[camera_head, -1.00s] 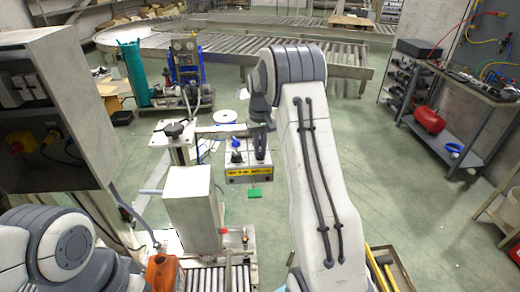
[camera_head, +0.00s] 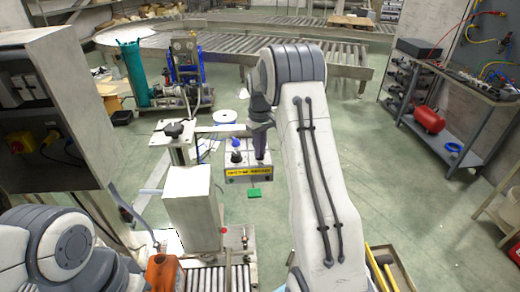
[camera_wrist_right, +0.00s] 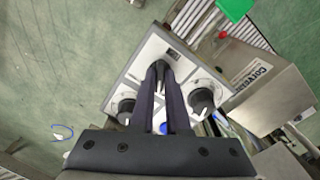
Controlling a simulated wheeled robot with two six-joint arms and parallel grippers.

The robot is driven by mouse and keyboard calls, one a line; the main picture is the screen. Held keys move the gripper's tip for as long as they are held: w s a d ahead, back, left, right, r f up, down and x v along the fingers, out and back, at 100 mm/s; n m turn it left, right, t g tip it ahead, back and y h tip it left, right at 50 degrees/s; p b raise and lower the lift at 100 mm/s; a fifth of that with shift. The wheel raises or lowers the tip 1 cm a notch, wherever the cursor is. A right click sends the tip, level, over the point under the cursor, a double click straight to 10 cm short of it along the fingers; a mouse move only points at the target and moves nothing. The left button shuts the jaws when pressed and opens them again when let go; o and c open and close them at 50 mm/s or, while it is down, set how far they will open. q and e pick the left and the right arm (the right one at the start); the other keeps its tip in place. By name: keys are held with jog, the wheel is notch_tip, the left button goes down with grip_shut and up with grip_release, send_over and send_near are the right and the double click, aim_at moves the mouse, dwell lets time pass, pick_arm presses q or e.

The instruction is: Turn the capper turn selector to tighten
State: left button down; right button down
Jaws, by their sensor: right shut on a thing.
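The capper control box (camera_head: 236,172) stands in the middle of the head view, with a yellow label on its front; its pale panel (camera_wrist_right: 134,76) fills the middle of the right wrist view. Two dark knobs with white marks show there, one at left (camera_wrist_right: 125,106) and one at right (camera_wrist_right: 203,101). My right gripper (camera_wrist_right: 160,74) reaches over the panel, its fingers closed on a dark selector knob between the tips. The fingers hide most of that knob, so its pointer cannot be read. It also shows in the head view (camera_head: 260,158). My left gripper is out of view.
A blue-topped knob (camera_head: 236,143) stands on the box beside my right gripper. A green piece (camera_head: 254,193) is just in front. The capper column (camera_head: 192,210) and rollers (camera_head: 218,279) are at left. Open floor (camera_head: 400,195) lies to the right.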

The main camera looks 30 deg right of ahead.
jog(key=shift+w+r, duration=0.15)
jog(key=c, duration=0.9)
grip_release()
jog(key=shift+r+b, duration=0.3)
jog(key=shift+r, duration=0.1)
notch_tip(320, 180, up, 10)
jog(key=b, duration=0.2)
jog(key=shift+f, duration=0.2)
jog(key=shift+a, duration=0.2)
